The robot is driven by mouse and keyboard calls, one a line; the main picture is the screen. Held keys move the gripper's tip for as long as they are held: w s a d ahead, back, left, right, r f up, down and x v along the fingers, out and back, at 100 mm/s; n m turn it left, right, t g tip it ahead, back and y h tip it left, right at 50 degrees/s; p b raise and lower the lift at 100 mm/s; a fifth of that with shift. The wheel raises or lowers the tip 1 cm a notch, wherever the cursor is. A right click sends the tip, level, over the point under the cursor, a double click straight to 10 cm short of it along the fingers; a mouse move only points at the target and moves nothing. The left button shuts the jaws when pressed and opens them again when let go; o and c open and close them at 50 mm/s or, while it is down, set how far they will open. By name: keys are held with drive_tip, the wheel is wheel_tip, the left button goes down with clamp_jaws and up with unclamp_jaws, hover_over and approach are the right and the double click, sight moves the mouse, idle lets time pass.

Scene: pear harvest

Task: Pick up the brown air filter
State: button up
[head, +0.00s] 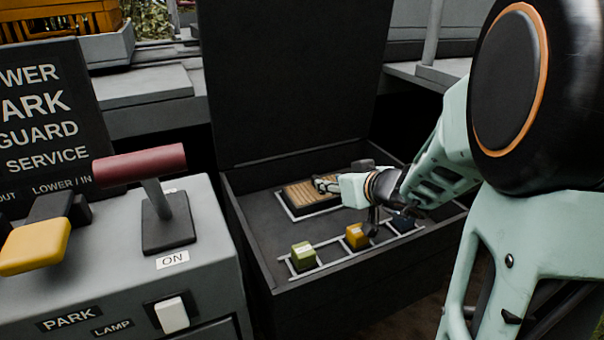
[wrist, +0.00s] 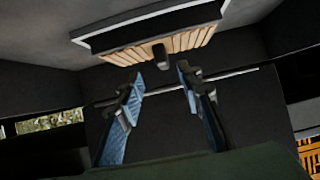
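The brown air filter (head: 299,194) is a tan, ribbed block in a light-edged frame on the floor of an open dark box, in the head view. In the wrist view the filter (wrist: 190,41) shows near the top, with a small dark tab (wrist: 160,54) standing out from its middle. My gripper (head: 326,184) is at the filter's right side in the head view and hides part of it. In the wrist view my gripper (wrist: 160,73) is open, with its fingertips on either side of the line to the tab. Nothing is between the fingers; contact cannot be told.
The open box (head: 262,258) has a raised dark lid (head: 290,80) behind the filter. A green block (head: 303,256), a yellow block (head: 357,237) and a dark block (head: 403,222) sit in a row along its front. A grey control panel (head: 205,235) with a red-handled lever (head: 140,166) stands left.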

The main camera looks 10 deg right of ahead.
sight(303, 199)
drive_tip(key=shift+a+x, duration=0.1)
drive_tip(key=shift+x, duration=1.65)
drive_tip(key=shift+a+x, duration=0.15)
drive_tip(key=shift+x, duration=1.65)
drive_tip(key=shift+r, duration=0.2)
drive_tip(key=shift+c, duration=0.5)
clamp_jaws()
